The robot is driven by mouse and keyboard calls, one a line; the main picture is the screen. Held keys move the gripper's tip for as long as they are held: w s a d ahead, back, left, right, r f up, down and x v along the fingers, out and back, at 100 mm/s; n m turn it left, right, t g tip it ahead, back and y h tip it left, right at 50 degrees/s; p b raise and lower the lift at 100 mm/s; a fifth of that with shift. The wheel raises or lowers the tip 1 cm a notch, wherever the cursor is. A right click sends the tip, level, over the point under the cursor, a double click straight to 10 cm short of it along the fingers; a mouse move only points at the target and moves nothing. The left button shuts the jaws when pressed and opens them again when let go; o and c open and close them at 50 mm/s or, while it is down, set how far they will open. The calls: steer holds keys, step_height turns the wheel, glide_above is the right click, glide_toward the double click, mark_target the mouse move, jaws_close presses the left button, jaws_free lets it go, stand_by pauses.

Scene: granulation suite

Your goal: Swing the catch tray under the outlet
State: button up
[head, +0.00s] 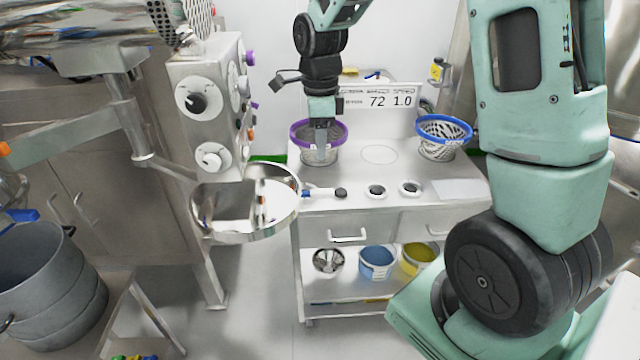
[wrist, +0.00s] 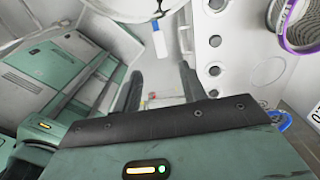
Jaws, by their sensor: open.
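The catch tray (head: 245,236) is a shiny round steel pan on the left, beside the bench and below the knobbed control box. Its handle (head: 320,192), white with a blue collar, points right over the bench's left edge. In the wrist view the tray's rim (wrist: 104,9) shows at the top, with the handle (wrist: 159,40) hanging below it. I cannot clearly make out the outlet.
The control box (head: 210,110) stands close left of my gripper. The purple-rimmed basket (head: 318,132) and blue-rimmed basket (head: 443,135) stand on the bench (head: 350,170), with a display (head: 380,97) behind. Knobs line its front. A grey bucket (head: 45,275) is at lower left. Floor is clear below the tray.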

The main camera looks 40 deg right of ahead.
mark_target(320, 191)
step_height(320, 191, down, 12)
steer(key=shift+f+p, duration=0.25)
steer(key=shift+p, duration=0.65)
steer(key=shift+a, duration=0.1)
jaws_close()
